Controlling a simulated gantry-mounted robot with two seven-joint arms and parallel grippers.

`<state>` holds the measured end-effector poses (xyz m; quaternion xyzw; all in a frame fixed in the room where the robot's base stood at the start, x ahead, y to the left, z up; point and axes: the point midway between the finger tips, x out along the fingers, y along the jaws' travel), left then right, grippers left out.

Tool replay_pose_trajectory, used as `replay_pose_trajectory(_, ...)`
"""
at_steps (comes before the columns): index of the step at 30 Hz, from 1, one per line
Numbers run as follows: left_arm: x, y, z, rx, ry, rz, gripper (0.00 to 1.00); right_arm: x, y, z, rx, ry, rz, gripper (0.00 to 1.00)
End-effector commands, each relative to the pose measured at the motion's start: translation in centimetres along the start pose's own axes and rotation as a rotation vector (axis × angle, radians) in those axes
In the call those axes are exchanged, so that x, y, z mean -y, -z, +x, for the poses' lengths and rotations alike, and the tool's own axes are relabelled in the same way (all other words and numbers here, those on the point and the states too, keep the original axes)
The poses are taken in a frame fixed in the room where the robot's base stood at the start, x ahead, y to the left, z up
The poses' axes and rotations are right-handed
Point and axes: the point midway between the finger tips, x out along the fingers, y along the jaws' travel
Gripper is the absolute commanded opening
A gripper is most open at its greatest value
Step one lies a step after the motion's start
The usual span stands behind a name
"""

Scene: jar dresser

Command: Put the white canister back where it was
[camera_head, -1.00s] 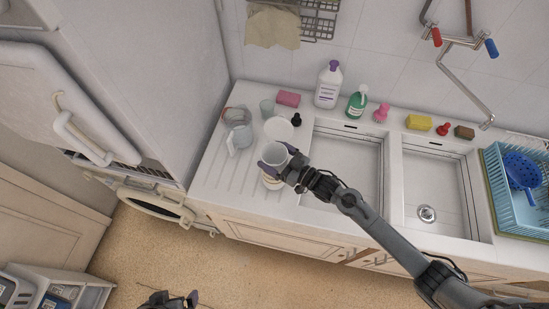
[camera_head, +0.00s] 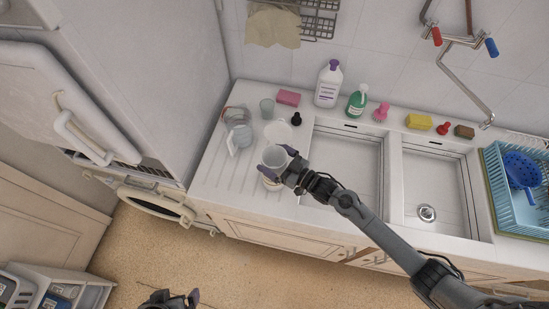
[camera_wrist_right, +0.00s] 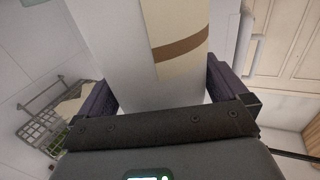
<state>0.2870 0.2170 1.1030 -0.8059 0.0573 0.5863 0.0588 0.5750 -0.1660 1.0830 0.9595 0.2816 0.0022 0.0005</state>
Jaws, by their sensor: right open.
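The white canister (camera_head: 273,156) stands near the front edge of the counter, left of the sinks, with its open-looking round top facing up at me. My right gripper (camera_head: 275,163) is around it, one purple finger on either side and the jaws open. In the right wrist view the canister's white wall, with a cream label and brown band (camera_wrist_right: 182,48), fills the space between the right gripper's fingers (camera_wrist_right: 165,88). I cannot tell whether the fingers touch it. My left gripper (camera_head: 178,300) shows only partly at the bottom edge; its jaws are unclear.
A white round disc (camera_head: 278,132) lies just behind the canister. A clear jug (camera_head: 238,130), grey cup (camera_head: 267,108), pink sponge (camera_head: 288,97) and small black object (camera_head: 296,119) stand nearby. The ribbed drainboard (camera_head: 222,178) is free at the left. The sink (camera_head: 345,165) lies right.

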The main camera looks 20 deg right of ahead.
Motion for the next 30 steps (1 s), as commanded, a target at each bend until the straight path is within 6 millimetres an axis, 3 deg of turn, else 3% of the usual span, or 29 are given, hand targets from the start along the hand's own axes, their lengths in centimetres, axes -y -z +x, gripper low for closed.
replay_pose_trajectory(5, 0.1, 0.0, 0.0, 0.000, 0.004, 0.005, 1.00, 0.0, 0.0, -1.3, 0.003, 0.000, 0.000, 1.00)
replay_pose_trajectory(21, 0.2, -0.4, 1.0, 0.001, 0.009, 0.011, 1.00, 0.0, 0.0, -10.3, 0.002, 0.001, 0.000, 1.00)
replay_pose_trajectory(30, 0.0, -0.4, 1.2, 0.000, 0.001, 0.001, 1.00, 0.1, 0.1, -11.9, 0.010, -0.007, 0.000, 1.00)
